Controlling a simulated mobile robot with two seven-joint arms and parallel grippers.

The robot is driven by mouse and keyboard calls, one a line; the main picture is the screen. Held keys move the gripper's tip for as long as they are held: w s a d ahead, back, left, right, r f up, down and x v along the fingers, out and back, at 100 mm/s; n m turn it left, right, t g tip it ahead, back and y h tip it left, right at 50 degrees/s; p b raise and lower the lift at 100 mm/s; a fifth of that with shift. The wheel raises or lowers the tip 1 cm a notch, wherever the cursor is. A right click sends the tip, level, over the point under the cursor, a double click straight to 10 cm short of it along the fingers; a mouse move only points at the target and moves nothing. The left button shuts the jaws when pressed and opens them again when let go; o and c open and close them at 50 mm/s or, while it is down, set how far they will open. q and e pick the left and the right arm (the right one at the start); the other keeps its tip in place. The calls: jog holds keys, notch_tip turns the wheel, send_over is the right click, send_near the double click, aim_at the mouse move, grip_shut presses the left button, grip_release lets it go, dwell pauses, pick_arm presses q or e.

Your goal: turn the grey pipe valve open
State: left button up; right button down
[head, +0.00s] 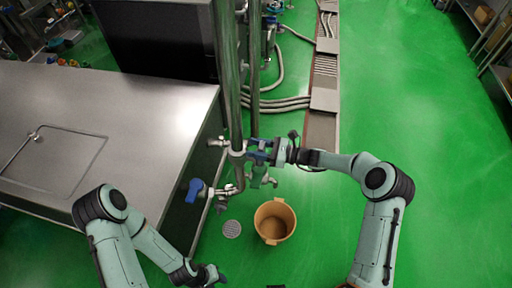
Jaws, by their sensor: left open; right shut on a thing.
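The grey pipe valve (238,154) sits on the upright steel pipes beside the metal bench, in the middle of the head view. My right gripper (256,152) reaches in from the right and is shut on it at the pipe. Its fingers hide most of the handle, so I cannot tell how far it is turned. My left gripper (216,275) is low in the picture, open and empty, well below the valve.
A blue-handled valve (194,190) sticks out left of the pipes. A tan bucket (274,222) stands on the green floor below, beside a round floor drain (232,229). The steel bench (130,95) fills the left. The floor at right is clear.

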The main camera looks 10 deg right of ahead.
jog(key=c, duration=0.6)
grip_release()
jog(key=shift+c, duration=0.2)
jog(key=shift+d, duration=0.1)
pick_arm(q)
jog(key=shift+s+f+b, duration=0.6)
jog(key=shift+f+b, duration=0.2)
jog(key=shift+f, duration=0.15)
pick_arm(e)
jog(key=v, duration=1.3)
jog(key=shift+d, duration=0.15)
